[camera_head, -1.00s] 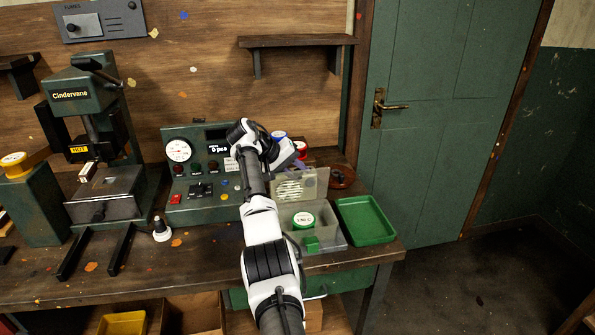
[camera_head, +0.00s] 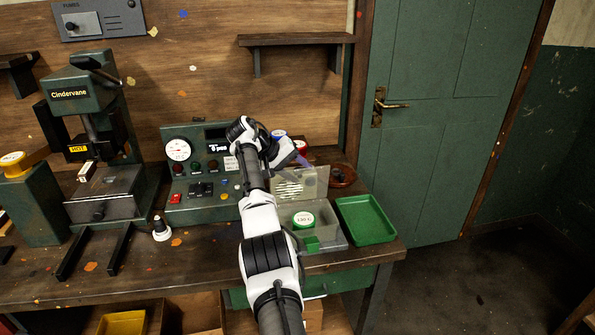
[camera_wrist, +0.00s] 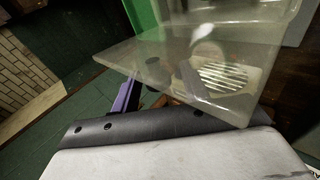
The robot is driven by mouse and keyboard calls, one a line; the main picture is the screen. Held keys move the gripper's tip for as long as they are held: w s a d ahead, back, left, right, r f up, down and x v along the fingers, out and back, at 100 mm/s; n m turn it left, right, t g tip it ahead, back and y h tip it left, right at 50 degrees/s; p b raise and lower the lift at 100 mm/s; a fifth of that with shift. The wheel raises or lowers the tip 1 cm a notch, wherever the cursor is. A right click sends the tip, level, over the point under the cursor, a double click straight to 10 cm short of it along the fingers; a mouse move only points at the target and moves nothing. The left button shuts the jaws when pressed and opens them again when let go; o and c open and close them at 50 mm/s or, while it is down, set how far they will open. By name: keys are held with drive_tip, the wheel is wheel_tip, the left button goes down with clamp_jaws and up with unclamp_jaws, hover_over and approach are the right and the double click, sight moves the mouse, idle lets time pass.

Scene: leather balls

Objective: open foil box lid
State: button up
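The foil box (camera_head: 327,235) is a clear grey box on the bench in the head view, with a green-and-white roll and a green block inside. Its translucent lid (camera_head: 300,184) stands raised at the back edge; the lid also fills much of the wrist view (camera_wrist: 175,70), tilted. My gripper (camera_head: 302,160) is at the upper part of the lid, mostly hidden behind my wrist. A purple finger part (camera_wrist: 128,97) shows beside the lid in the wrist view. I cannot tell whether the fingers touch or grip the lid.
A green tray (camera_head: 366,220) sits right of the box near the bench end. A control panel with a gauge (camera_head: 178,149) stands to the left. Red and blue-lidded rolls (camera_head: 299,146) and a brown round dish (camera_head: 342,176) are behind. A wooden shelf (camera_head: 297,41) is above.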

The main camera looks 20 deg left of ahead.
drive_tip(key=shift+r, duration=0.1)
drive_tip(key=b+v, duration=0.2)
drive_tip(key=v, duration=1.1)
drive_tip(key=shift+s+a, duration=0.25)
drive_tip(key=shift+r, duration=0.1)
